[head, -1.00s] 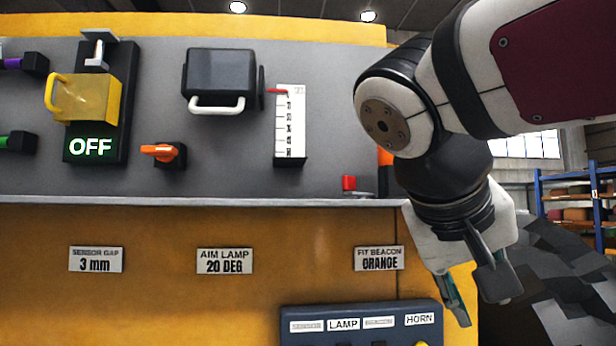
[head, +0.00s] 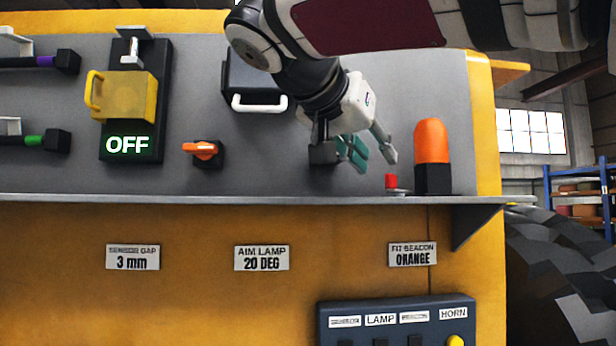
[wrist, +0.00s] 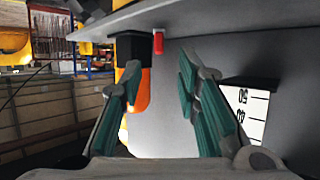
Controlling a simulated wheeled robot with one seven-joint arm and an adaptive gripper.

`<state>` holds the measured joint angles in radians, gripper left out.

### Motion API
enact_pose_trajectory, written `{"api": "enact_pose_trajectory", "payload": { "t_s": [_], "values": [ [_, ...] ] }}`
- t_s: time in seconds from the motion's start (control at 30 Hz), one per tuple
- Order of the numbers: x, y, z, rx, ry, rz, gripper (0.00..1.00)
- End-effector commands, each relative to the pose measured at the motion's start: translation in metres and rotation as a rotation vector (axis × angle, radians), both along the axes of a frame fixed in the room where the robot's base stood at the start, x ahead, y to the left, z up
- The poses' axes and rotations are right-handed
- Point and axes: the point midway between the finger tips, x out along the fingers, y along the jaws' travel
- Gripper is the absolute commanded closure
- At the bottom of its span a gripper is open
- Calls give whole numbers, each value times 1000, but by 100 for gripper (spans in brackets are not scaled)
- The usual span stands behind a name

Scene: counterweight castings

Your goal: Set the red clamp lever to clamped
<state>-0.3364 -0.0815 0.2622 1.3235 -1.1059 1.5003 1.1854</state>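A small red part (head: 391,181) sits on the shelf just left of the orange beacon (head: 431,142); it is the only red part I see now, and it is too small to tell its lever position. It also shows in the wrist view (wrist: 158,42), at the top, beyond the fingers. My gripper (head: 360,156) is open and empty, in front of the grey panel, left of and slightly above the red part. In the wrist view its two teal-padded fingers (wrist: 160,78) are well apart, with the red part roughly in line with the gap. My gripper hides the scale in the head view.
The shelf edge (head: 250,200) runs below the panel. A yellow cover (head: 128,97) above an OFF sign, an orange knob (head: 203,150) and a dark box with a white handle (head: 258,105) lie to the left. A scale (wrist: 245,108) shows right of the fingers.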

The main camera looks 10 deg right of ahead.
Motion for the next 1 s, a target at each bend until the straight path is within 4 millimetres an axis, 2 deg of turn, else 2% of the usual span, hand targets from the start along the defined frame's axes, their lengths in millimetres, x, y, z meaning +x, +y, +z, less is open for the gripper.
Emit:
{"api": "enact_pose_trajectory", "payload": {
  "t_s": [0.2, 0.4, 0.83, 0.97, 1.0],
  "values": [
    [28, -27, -16, 0, 3, -3, 70],
    [45, -41, -25, 0, 2, -1, 70],
    [51, -47, -29, 0, 1, 1, 70],
    [51, -46, -29, 0, 1, 1, 99],
    [51, -46, -29, 0, 1, 1, 100]
  ]
}}
